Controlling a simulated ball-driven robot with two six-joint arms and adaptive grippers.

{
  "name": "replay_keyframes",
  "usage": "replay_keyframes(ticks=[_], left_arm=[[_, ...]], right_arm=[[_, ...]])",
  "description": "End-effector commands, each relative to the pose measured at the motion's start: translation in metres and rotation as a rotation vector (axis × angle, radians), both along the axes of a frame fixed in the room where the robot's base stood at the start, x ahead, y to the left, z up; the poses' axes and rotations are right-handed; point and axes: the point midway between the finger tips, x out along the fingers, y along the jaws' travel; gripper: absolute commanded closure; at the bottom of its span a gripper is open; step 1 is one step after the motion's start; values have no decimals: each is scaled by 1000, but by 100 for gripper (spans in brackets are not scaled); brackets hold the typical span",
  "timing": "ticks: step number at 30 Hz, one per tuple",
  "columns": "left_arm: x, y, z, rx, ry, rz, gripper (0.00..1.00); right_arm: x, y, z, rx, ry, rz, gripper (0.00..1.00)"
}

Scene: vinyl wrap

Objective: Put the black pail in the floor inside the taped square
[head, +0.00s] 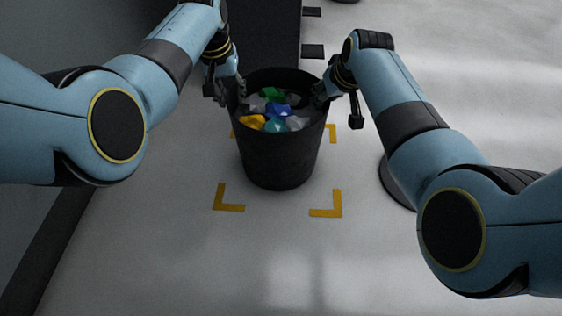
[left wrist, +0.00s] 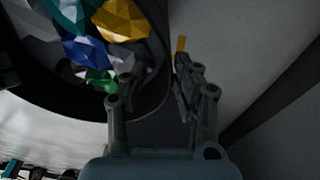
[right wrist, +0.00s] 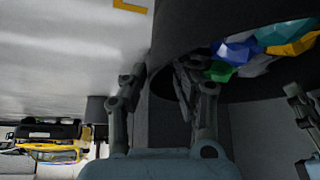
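The black pail (head: 281,165) stands upright among the yellow tape corners (head: 335,207) of the square on the floor. Its base appears within the corners; I cannot tell for sure that it touches the floor. It holds crumpled coloured pieces (head: 276,110). My left gripper (head: 226,90) is open at the pail's left rim, one finger over the inside and one outside; the left wrist view shows the rim (left wrist: 163,98) between the spread fingers. My right gripper (head: 337,102) is open at the right rim. The right wrist view shows its fingers apart near the pail wall (right wrist: 172,35).
A dark block (head: 265,35) stands behind the pail. A dark strip (head: 45,245) runs along the left edge of the floor. A dark round base (head: 396,180) shows partly behind my right arm. The floor in front of the square is clear.

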Motion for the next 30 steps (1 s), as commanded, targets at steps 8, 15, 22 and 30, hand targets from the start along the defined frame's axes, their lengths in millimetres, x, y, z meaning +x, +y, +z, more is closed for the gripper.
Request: replay_keyframes(ticks=[8, 15, 22, 30], left_arm=[[-7, 3, 44, -1, -6, 2, 71], [-17, 6, 94, -2, -5, 1, 71], [-22, 8, 114, 1, 0, 0, 71], [-22, 8, 116, 1, 0, 0, 71]], right_arm=[[0, 0, 0, 0, 0, 0, 71], [0, 0, 0, 0, 0, 0, 71], [0, 0, 3, 0, -1, 0, 71], [1, 1, 49, 2, -4, -1, 71]])
